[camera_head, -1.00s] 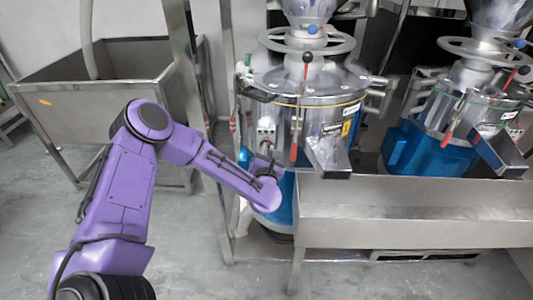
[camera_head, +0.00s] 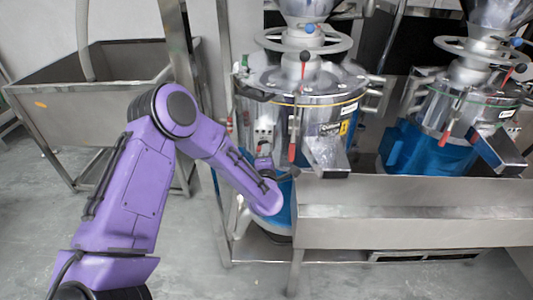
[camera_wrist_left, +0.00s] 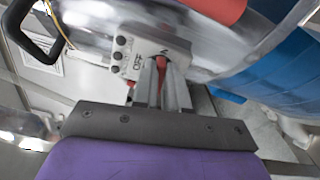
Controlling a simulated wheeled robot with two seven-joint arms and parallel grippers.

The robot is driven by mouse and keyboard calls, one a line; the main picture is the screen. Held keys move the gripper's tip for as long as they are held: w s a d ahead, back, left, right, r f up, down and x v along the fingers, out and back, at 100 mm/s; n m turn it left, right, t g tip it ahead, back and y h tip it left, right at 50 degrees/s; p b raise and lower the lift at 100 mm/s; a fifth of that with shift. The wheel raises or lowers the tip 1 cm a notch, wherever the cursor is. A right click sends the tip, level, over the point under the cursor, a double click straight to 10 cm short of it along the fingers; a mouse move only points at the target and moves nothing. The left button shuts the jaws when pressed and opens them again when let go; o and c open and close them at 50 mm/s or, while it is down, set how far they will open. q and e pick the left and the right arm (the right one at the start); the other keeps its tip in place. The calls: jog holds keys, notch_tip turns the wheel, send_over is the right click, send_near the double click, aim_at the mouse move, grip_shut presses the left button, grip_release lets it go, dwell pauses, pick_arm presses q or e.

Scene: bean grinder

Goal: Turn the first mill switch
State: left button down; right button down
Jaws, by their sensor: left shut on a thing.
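The first mill (camera_head: 330,88) is the nearer steel grinder with a blue base. Its white switch panel (camera_head: 264,129) is on its left side. In the left wrist view the panel (camera_wrist_left: 121,52) shows black round knobs and an "OFF" label. My left gripper (camera_head: 265,152) is at the lower part of this panel. In the left wrist view its fingers (camera_wrist_left: 162,76) are closed around a red switch (camera_wrist_left: 161,66) beside the "OFF" label. The fingers hide most of the switch. My right gripper is in neither view.
A steel trough (camera_head: 410,208) stands in front of the mills. A second mill (camera_head: 470,100) is on the right. A steel sink (camera_head: 100,90) is at the left. A black handle (camera_wrist_left: 30,30) shows in the left wrist view. The floor at left is clear.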

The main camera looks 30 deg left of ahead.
pick_arm(q)
jog(key=shift+f+m, duration=0.15)
jog(key=shift+m, duration=0.85)
jog(key=c, duration=1.2)
grip_release()
jog(key=shift+o, duration=0.2)
jog(key=b+v, duration=0.2)
jog(key=v, duration=0.8)
jog(key=shift+s, duration=0.25)
jog(key=shift+d, duration=0.15)
